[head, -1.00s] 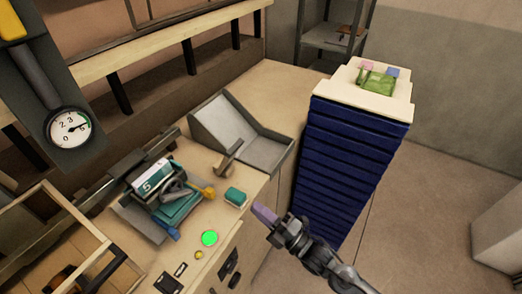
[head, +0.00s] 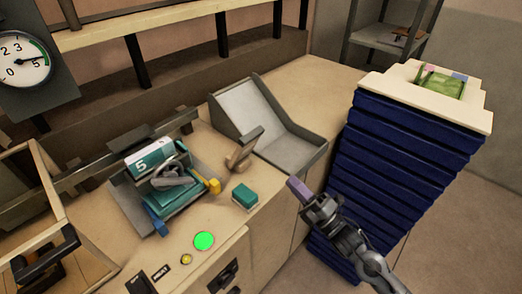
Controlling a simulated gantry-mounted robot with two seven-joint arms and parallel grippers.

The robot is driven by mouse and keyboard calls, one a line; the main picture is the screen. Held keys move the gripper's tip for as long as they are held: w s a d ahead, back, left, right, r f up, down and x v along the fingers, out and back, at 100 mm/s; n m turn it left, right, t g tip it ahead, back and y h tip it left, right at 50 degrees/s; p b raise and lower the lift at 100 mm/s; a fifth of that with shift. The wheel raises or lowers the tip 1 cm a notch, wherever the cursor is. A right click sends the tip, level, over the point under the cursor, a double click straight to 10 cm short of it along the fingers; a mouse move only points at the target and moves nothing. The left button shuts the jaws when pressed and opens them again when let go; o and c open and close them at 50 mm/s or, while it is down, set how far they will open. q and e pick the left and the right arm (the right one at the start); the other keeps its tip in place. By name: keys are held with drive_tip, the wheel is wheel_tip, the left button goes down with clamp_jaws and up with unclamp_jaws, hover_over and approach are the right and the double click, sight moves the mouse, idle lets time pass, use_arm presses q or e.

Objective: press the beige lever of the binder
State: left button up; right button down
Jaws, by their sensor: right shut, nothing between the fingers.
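The binder (head: 127,205) is a grey press on the wooden bench, left of centre, with teal booklets marked 5 in it. A beige lever (head: 243,150) stands tilted at its right, beside the grey sloped tray. My right gripper (head: 294,186) is shut and empty, with a purple tip pointing up and left. It is right of and below the lever in the picture, apart from it, near the tray's front edge. My left gripper is not in view.
A teal block (head: 244,196) lies on the bench between binder and gripper. A lit green button (head: 204,241) is at the front edge. The grey tray (head: 290,150) is empty. A tall blue bellows stack (head: 400,160) with a cream top stands at the right.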

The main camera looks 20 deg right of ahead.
drive_tip(key=shift+a, duration=0.1)
approach(253, 139)
drive_tip(key=x, duration=0.7)
drive_tip(key=shift+f+p, duration=0.15)
drive_tip(key=shift+p, duration=0.25)
idle(0.3)
